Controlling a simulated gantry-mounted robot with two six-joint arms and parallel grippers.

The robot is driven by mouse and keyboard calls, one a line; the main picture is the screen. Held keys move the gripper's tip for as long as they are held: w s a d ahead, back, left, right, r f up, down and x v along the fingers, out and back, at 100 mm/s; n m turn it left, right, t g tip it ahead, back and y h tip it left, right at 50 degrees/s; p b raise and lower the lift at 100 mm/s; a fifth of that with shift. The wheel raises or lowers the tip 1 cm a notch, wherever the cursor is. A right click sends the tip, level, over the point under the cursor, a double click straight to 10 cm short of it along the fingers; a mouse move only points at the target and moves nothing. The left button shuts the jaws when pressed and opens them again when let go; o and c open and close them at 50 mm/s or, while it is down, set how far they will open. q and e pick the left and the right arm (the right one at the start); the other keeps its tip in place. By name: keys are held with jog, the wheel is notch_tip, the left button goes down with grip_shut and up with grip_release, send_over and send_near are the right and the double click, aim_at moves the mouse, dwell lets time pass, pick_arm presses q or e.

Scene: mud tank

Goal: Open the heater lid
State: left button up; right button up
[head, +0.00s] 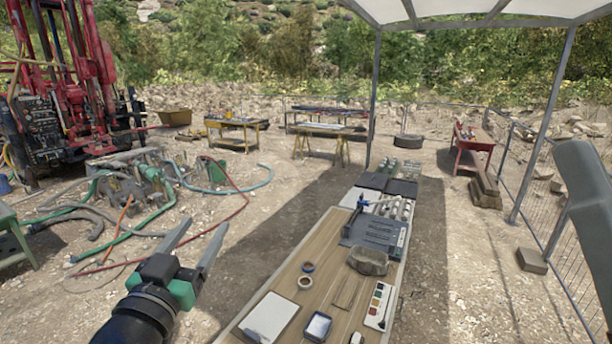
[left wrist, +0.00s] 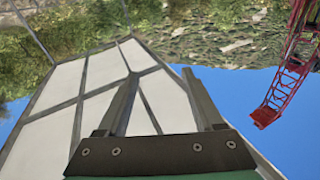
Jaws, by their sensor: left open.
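My left gripper (head: 209,221) is open and empty, held in the air to the left of the long wooden table (head: 301,258). My right gripper is not in view; a grey arm part at the right edge seems to be mine.
Hoses (head: 130,225) and a red drill rig (head: 65,85) are at left. A canopy post (head: 373,100) rises behind.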

pick_arm(q)
jog(key=s+r+n+t, duration=0.1)
jog(key=s+r+t, duration=0.6)
jog(key=s+r, duration=1.1)
jog(key=s, duration=0.3)
jog(key=shift+s+a+r+t, duration=0.15)
jog(key=shift+s+t, duration=0.2)
jog(key=shift+t, duration=0.05)
